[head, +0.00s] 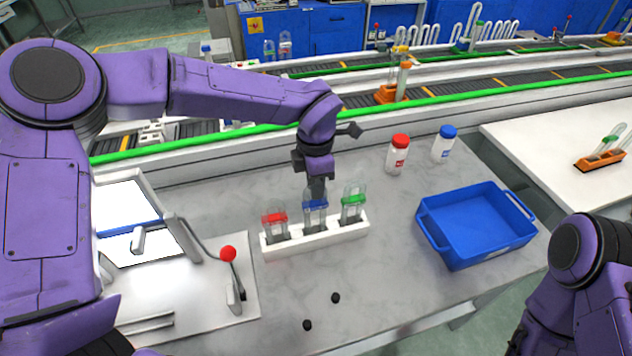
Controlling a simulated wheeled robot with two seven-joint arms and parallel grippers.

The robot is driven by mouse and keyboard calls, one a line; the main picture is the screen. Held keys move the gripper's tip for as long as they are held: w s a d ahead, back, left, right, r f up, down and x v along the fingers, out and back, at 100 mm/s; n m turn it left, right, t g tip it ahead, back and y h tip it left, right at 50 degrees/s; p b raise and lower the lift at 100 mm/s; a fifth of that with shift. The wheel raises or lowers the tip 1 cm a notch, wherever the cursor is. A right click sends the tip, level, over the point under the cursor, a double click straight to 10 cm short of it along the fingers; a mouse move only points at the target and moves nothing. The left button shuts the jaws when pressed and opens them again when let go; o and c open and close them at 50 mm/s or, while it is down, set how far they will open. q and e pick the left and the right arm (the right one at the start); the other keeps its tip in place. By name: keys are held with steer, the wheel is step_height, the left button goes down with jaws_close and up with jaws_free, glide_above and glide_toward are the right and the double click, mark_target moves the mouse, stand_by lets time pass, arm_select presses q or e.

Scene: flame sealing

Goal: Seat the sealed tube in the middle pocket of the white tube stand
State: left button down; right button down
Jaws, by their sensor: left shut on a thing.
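The white tube stand (330,236) is on the grey table, with three clear tubes in a row. A red-banded tube (275,226) is in its left pocket and a green-banded tube (352,205) in its right pocket. My left gripper (316,186) points down and is shut on the top of the blue-banded tube (316,213). This tube is upright at the middle pocket, its band about level with its neighbours. I cannot tell whether it touches the pocket's bottom. My right arm shows at the lower right, but its gripper fingers are out of view.
A blue bin (475,262) stands to the right. Red-capped (397,155) and blue-capped (443,144) bottles stand behind it. A white device with a red-knobbed lever (229,254) is at the left. Two small black pieces (336,297) lie in front. A conveyor runs behind.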

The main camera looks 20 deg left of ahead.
arm_select(q)
steer(key=shift+f+b, duration=0.45)
steer(key=shift+f, duration=0.55)
steer(key=c, duration=1)
jaws_free()
steer(key=shift+r, duration=0.1)
step_height(320, 180, up, 4)
steer(key=p, duration=0.4)
steer(key=shift+r+p, duration=0.25)
steer(key=shift+p, duration=0.15)
step_height(320, 180, up, 10)
steer(key=shift+r+b, duration=0.25)
steer(key=shift+b, duration=0.95)
